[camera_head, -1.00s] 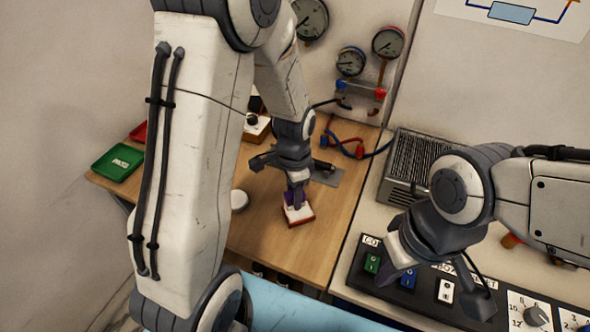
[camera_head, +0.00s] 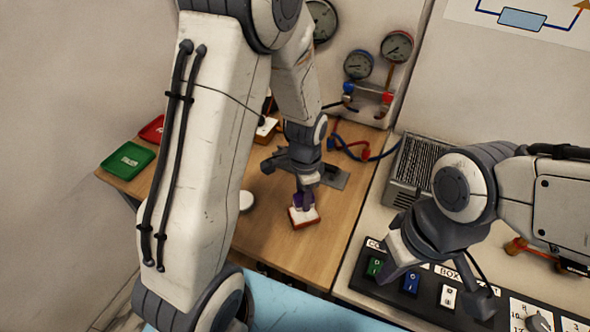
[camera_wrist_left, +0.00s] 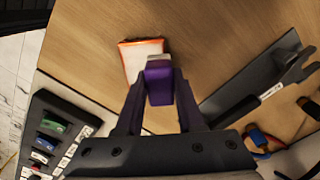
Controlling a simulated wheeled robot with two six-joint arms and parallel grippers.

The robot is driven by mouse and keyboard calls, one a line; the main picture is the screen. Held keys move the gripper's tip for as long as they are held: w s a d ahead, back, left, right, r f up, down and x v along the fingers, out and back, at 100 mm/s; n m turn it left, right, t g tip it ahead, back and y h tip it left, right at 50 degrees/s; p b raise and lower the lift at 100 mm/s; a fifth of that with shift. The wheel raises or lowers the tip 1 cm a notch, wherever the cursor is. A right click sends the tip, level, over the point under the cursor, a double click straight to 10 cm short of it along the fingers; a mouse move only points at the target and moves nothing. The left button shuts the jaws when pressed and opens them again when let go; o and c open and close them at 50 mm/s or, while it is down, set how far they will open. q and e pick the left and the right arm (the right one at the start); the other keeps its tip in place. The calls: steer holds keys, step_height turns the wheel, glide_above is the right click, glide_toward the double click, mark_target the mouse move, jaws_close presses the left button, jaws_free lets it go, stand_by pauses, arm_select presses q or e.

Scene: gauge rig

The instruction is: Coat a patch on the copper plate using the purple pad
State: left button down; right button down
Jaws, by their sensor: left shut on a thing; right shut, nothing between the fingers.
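My left gripper (camera_head: 304,197) is shut on the purple pad (camera_wrist_left: 159,82), which sticks out between the fingers in the left wrist view; its purple also shows in the head view (camera_head: 305,201). Just under it on the wooden bench is a small block with a pale top and orange-red sides (camera_head: 303,220), also seen in the left wrist view (camera_wrist_left: 130,62). It may be the copper plate; I cannot tell. Whether the pad touches it is hidden. My right gripper (camera_head: 391,270) is shut and empty, over the front of the black switch panel.
A grey plate (camera_head: 334,177) with a dark tool lies behind my left gripper. A white round item (camera_head: 246,201) and a green tray (camera_head: 127,161) are at left. A grey vented box (camera_head: 409,170) and the switch panel (camera_head: 430,296) are at right. Gauges hang behind.

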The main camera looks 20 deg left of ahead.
arm_select(q)
step_height(320, 180, up, 4)
steer(key=p, duration=0.2)
steer(key=shift+s+d+p, duration=0.1)
steer(key=shift+p, duration=0.25)
steer(key=shift+r+p, duration=0.2)
steer(key=shift+p, duration=0.15)
steer(key=shift+r+p, duration=1.75)
steer(key=shift+r, duration=0.2)
